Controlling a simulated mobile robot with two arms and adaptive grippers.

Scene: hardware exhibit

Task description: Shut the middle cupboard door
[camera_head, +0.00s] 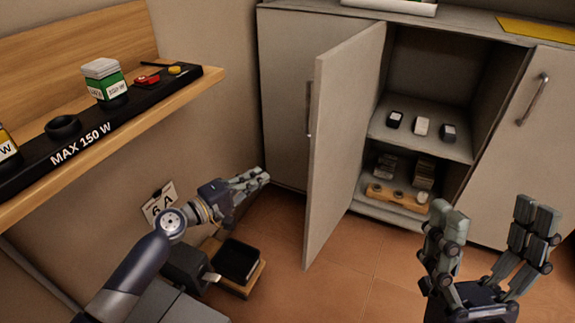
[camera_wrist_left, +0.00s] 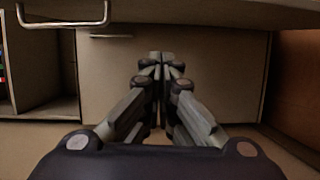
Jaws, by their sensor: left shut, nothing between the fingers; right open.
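The middle cupboard door (camera_head: 342,140) stands wide open in the head view, swung out towards me on its left side. Its handle (camera_head: 309,110) shows edge-on on the door's left-hand face. My left gripper (camera_head: 265,175) is shut and empty, to the left of the open door and apart from it. The left wrist view shows its fingers (camera_wrist_left: 161,58) together in front of a grey cupboard front (camera_wrist_left: 200,75). My right gripper (camera_head: 485,215) is open and empty at the lower right, in front of the right-hand cupboard door (camera_head: 515,150).
The open compartment holds small boxes on a shelf (camera_head: 445,140) and a wooden block (camera_head: 390,196) with round items below. A wooden wall shelf (camera_head: 190,83) juts out at the left. A black tray (camera_head: 237,262) lies on the floor below my left arm. Floor (camera_head: 345,270) before the cupboard is clear.

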